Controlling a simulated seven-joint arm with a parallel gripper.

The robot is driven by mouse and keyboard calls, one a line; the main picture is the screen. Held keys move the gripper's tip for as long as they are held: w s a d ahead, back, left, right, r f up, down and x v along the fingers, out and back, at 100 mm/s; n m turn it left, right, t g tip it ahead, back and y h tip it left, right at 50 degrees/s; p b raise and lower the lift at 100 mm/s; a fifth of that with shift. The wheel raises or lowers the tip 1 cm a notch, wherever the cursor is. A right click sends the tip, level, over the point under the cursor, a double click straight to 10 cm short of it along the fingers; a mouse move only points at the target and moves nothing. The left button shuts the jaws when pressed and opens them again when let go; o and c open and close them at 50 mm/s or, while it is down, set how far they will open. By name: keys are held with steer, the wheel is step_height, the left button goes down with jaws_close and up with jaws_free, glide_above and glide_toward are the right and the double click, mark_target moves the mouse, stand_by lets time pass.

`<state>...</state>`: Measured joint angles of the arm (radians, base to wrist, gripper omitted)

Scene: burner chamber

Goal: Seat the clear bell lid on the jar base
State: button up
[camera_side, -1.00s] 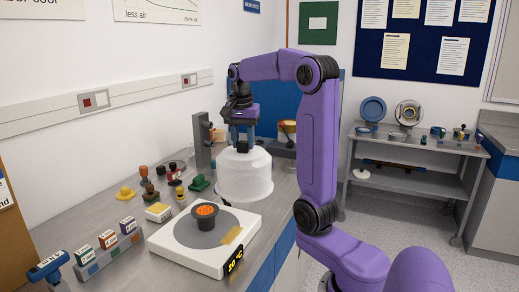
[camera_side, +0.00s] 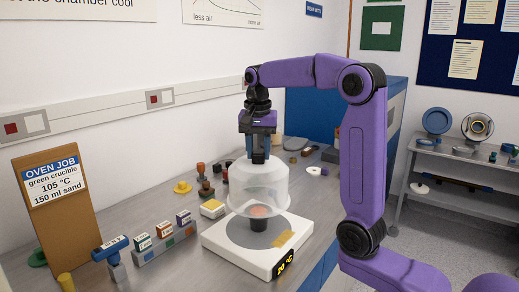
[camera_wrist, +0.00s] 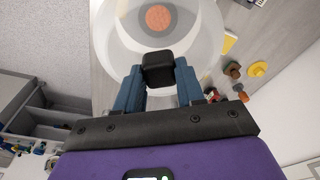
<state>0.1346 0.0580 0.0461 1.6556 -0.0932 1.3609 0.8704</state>
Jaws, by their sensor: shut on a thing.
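The clear bell lid (camera_side: 258,188) hangs upright from my gripper (camera_side: 258,157). My gripper is shut on its black knob, which shows between the blue fingers in the wrist view (camera_wrist: 158,70). Below it is a white square base (camera_side: 220,238) with a grey disc and a lit 20 °C display; this appears to be the jar base. In the wrist view the orange contents (camera_wrist: 159,18) show through the clear lid (camera_wrist: 120,42). The lid's rim looks above the disc; the exact gap is unclear.
A rack of small boxes (camera_side: 164,244) and a blue-headed tool (camera_side: 111,248) stand left of the base. Small coloured items, including a yellow block (camera_side: 212,208), lie behind it. A brown sign (camera_side: 55,205) stands at far left. A grey shelf (camera_side: 450,165) is at right.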

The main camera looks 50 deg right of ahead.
step_height(320, 180, down, 8)
steer(key=shift+f, duration=0.2)
stand_by(0.7)
steer(key=shift+f, duration=0.75)
stand_by(0.7)
steer(key=o, duration=1.1)
steer(key=shift+o, duration=0.2)
